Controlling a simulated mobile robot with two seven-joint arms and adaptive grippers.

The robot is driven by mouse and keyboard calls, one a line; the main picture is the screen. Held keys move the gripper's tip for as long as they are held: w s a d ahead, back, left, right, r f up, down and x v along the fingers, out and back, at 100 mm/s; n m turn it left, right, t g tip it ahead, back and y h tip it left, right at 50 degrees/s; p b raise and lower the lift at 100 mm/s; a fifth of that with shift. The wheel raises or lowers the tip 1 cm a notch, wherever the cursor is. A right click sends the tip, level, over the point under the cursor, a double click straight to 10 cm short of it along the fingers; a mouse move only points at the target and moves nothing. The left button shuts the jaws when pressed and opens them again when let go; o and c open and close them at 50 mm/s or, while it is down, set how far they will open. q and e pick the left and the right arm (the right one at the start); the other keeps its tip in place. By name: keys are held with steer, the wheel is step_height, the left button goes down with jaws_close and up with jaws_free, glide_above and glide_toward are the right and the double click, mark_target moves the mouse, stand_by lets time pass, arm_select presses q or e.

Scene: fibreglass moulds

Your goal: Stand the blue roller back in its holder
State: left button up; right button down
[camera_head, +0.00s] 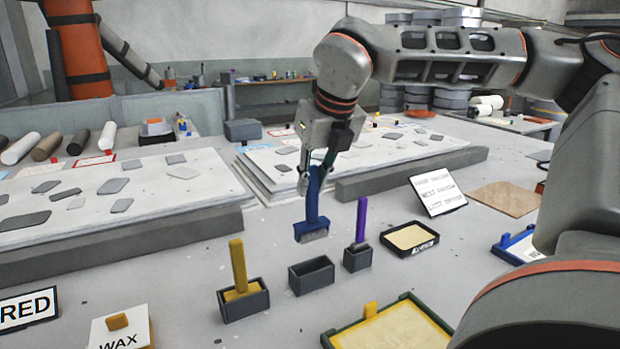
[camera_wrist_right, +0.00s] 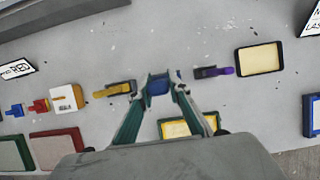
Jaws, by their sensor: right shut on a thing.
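The blue roller (camera_head: 312,207) hangs upright in my right gripper (camera_head: 309,178), handle up and grey roller end down. It is held above the table, a little behind and above an empty grey holder (camera_head: 312,276). My right gripper is shut on the blue handle. In the right wrist view the blue roller (camera_wrist_right: 158,86) shows between the fingertips of the gripper (camera_wrist_right: 160,84); the empty holder cannot be made out there. My left gripper is not in view.
A yellow-handled tool (camera_head: 238,266) stands in a grey holder to the left of the empty one. A purple-handled tool (camera_head: 361,222) stands in a holder to the right. A black tray (camera_head: 410,239) lies beyond it. A yellow tray (camera_head: 395,328) is in front.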

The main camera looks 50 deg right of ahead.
mark_target(314, 224)
step_height(314, 224, down, 3)
steer(key=shift+r+b, duration=0.15)
steer(key=shift+b, duration=0.3)
steer(key=shift+f+b, duration=0.85)
steer(key=shift+f, duration=1.15)
step_height(314, 224, down, 2)
steer(key=shift+b, duration=0.4)
steer(key=shift+f, duration=0.75)
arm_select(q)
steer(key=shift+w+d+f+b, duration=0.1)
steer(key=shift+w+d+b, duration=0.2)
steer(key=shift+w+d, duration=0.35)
arm_select(e)
steer(key=shift+f, duration=0.15)
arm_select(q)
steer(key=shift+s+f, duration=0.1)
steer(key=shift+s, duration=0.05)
arm_select(e)
steer(key=shift+f, duration=0.15)
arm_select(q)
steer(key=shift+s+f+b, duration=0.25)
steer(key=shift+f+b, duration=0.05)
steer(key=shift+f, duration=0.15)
arm_select(e)
steer(key=shift+f, duration=0.4)
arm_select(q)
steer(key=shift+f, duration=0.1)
